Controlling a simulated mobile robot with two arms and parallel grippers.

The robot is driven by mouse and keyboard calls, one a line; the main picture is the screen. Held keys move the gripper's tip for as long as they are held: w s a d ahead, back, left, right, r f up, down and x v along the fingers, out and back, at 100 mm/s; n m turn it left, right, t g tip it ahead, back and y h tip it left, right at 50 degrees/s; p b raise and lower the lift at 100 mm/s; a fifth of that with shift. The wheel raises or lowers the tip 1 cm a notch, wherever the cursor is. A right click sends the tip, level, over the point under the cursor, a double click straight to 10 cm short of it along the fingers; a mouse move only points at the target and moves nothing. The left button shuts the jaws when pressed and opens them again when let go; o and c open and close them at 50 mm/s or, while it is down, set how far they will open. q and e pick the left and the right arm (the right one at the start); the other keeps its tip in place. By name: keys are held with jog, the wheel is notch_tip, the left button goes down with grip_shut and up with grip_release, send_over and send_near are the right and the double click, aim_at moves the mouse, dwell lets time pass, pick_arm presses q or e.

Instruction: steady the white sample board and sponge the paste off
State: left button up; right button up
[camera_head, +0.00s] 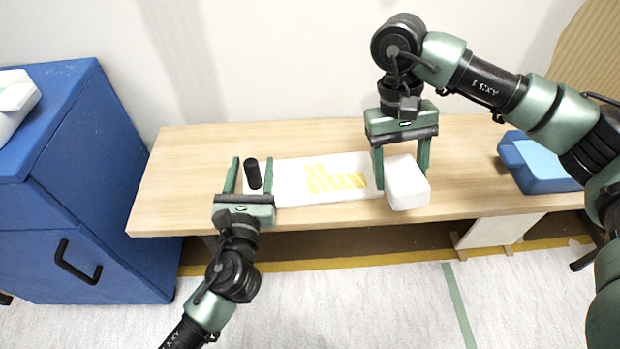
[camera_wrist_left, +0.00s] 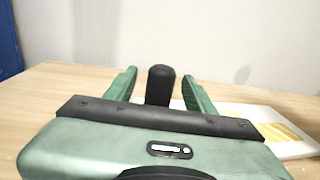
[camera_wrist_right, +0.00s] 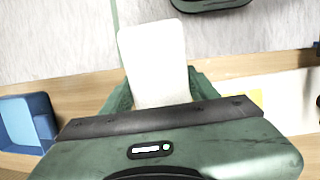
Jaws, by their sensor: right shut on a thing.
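The white sample board (camera_head: 287,187) lies flat on the wooden table, with yellow paste streaks (camera_head: 335,179) over its middle and right. An upright black handle (camera_head: 253,173) stands at its left end. My left gripper (camera_head: 246,170) has its fingers on either side of this handle; the left wrist view shows gaps between the handle (camera_wrist_left: 160,86) and both fingers. My right gripper (camera_head: 403,175) is shut on a white sponge block (camera_head: 408,186), held at the board's right end. The sponge (camera_wrist_right: 157,62) hides that end, and I cannot tell whether it touches the board.
A blue tub (camera_head: 530,176) with a light blue inside stands on the table at the right. A blue cabinet (camera_head: 75,215) is left of the table, with a pale object (camera_head: 15,98) on top. The table (camera_head: 185,180) is clear at its left end. A wall stands close behind.

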pick_arm(q)
jog(key=shift+s, duration=0.9)
jog(key=shift+w, duration=0.1)
jog(key=shift+w+p, duration=0.5)
jog(key=shift+w, duration=0.35)
grip_shut()
jog(key=shift+f, duration=0.1)
dwell(1.8)
